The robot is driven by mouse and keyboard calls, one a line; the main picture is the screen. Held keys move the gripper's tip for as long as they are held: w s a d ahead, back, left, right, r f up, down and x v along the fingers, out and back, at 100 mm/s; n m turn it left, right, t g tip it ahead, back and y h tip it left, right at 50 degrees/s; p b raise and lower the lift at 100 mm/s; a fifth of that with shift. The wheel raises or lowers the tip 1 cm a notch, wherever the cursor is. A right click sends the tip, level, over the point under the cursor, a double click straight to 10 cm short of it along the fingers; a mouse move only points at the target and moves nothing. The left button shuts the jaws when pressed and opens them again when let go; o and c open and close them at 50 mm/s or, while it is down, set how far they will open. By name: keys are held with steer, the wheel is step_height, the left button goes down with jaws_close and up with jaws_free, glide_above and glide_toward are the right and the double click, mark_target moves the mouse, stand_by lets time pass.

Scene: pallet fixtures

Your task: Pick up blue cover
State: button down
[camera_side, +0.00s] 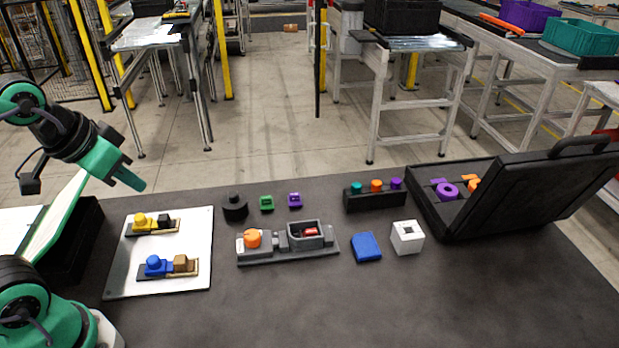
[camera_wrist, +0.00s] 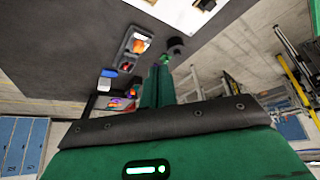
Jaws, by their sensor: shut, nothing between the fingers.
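My gripper (camera_side: 138,184) is green, in the air at the left above the white plate, well away from the cover. Its fingers are together and empty, also in the wrist view (camera_wrist: 160,74).
The white plate (camera_side: 118,284) carries two small assemblies with yellow and blue parts. A black open case (camera_side: 548,185) stands at the right, near a rack (camera_side: 375,200) of coloured knobs. A black round part (camera_side: 234,207) and small green and purple blocks stand behind the fixture. The front table is clear.

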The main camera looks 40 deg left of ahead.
steer(key=c, duration=0.6)
jaws_free()
steer(key=shift+o, duration=0.2)
